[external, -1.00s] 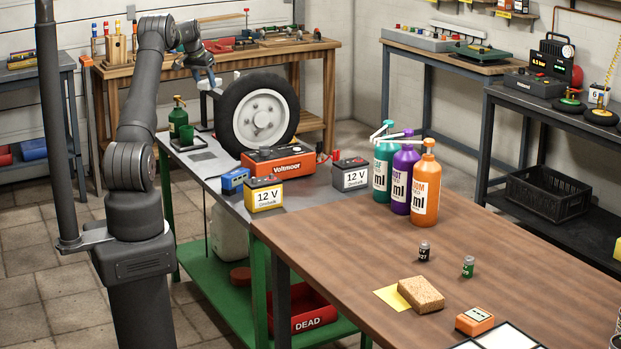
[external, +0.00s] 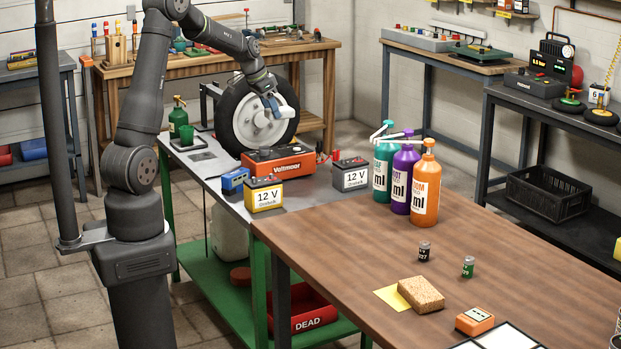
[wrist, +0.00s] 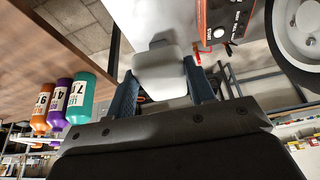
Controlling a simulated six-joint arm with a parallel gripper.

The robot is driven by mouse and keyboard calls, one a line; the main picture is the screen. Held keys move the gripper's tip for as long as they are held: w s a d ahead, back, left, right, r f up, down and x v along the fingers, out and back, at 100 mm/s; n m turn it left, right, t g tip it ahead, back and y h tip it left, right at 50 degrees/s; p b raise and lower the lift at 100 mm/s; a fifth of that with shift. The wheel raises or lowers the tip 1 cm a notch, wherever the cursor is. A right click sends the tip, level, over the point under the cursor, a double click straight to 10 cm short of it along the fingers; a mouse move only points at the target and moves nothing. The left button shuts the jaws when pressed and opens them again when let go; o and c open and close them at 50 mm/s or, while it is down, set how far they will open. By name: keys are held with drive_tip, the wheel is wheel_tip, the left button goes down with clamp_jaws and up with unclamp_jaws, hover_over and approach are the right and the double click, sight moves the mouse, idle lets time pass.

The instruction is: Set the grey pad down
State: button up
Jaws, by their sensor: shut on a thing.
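My gripper (external: 275,104) is shut on the grey pad (external: 287,115), a pale, rounded block, and holds it in the air in front of the wheel, above the Voltmoor charger. In the wrist view the pad (wrist: 160,72) sits between my two blue-grey fingers (wrist: 160,88). The fingers and palm hide part of it. Nothing shows beneath the pad touching it.
The wheel (external: 243,120), orange charger (external: 270,167) and batteries (external: 264,198) crowd the metal bench (external: 228,195). Pump bottles (external: 424,195) stand on the wooden table (external: 340,235). A sponge (external: 421,294) lies near its front. Bare wood lies left of the bottles.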

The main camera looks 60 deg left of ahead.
drive_tip(key=d+f+m+h, duration=0.1)
drive_tip(key=d+f+m, duration=0.1)
drive_tip(key=d, duration=1.8)
drive_tip(key=d+f+m+h, duration=0.1)
drive_tip(key=d+f+m, duration=0.1)
drive_tip(key=d, duration=1.7)
drive_tip(key=s+d+f+m+g+h, duration=0.1)
drive_tip(key=s+d+f+m, duration=0.1)
drive_tip(key=s+d, duration=1.05)
drive_tip(key=s+d+f+m, duration=0.1)
drive_tip(key=s+d+m, duration=0.1)
drive_tip(key=s+d, duration=1.1)
drive_tip(key=w+f, duration=0.2)
drive_tip(key=w, duration=0.2)
drive_tip(key=w+a+f, duration=0.1)
drive_tip(key=w+f, duration=0.1)
drive_tip(key=w, duration=0.2)
drive_tip(key=w+a+f, duration=0.1)
drive_tip(key=w+f, duration=0.2)
drive_tip(key=shift+w+a, duration=0.2)
drive_tip(key=shift+w, duration=0.2)
drive_tip(key=shift+w+f, duration=0.1)
drive_tip(key=shift+f, duration=1.95)
drive_tip(key=shift+f, duration=0.1)
